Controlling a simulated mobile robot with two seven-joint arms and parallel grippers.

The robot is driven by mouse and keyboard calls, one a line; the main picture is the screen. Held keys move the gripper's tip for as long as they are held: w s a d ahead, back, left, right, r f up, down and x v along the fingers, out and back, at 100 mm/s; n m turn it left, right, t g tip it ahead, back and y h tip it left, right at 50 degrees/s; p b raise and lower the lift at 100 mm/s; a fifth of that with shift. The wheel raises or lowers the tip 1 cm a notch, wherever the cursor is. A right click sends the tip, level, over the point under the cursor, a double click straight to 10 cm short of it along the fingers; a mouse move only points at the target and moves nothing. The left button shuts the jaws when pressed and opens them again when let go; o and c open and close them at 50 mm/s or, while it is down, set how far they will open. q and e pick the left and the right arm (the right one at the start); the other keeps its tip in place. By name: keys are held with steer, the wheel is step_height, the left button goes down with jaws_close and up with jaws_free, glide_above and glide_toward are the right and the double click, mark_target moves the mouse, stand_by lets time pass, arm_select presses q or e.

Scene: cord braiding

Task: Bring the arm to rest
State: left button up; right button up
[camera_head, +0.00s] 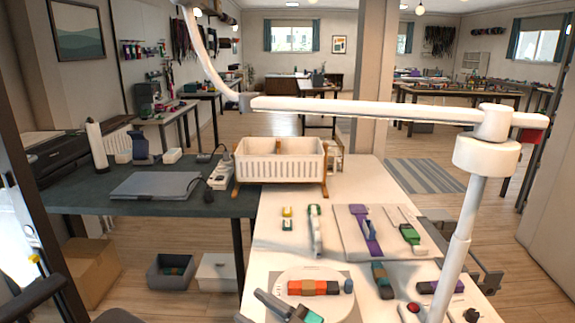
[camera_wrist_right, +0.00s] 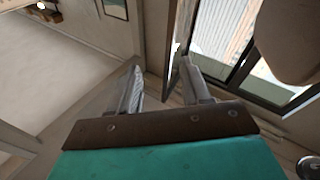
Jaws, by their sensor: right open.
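My right gripper (camera_head: 249,306) shows low in the middle of the head view, at the bottom edge. Its two grey fingers are apart and point left, with part of its teal body behind them. In the right wrist view my right gripper (camera_wrist_right: 165,85) has its two fingers spread with nothing between them. The rest of the right arm is mostly out of the picture. My left gripper is not in view. The white worktable (camera_head: 272,238) lies below and beyond the right gripper, with an oval white plate (camera_head: 283,285) holding an orange and dark braided piece (camera_head: 314,287) close by.
A white jointed boom (camera_head: 370,108) on a post (camera_head: 458,245) crosses above the table. A white slatted bin (camera_head: 280,160) stands at the table's back. Small coloured tools and a tray (camera_head: 350,247) lie on the right. A dark side table (camera_head: 75,200) holds a laptop (camera_head: 155,185).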

steer(key=s+d+f+m+t+h, duration=0.2)
steer(key=s+d+f+m+h, duration=0.1)
steer(key=d+f+m+h, duration=0.3)
steer(key=s+d+f+m+t+h, duration=0.25)
steer(key=d+f+m+h, duration=0.2)
steer(key=d, duration=0.35)
steer(key=s+d+f+g+h, duration=0.2)
steer(key=s+d+f, duration=0.1)
steer(key=s+d, duration=0.1)
steer(key=s+d+f+m+g+h, duration=0.1)
steer(key=s+d+f+g+h, duration=0.1)
steer(key=s+d+f, duration=0.2)
steer(key=s+d, duration=0.1)
steer(key=s, duration=0.2)
steer(key=shift+s+f+h, duration=0.2)
steer(key=shift+s+h, duration=0.05)
steer(key=shift+h, duration=0.1)
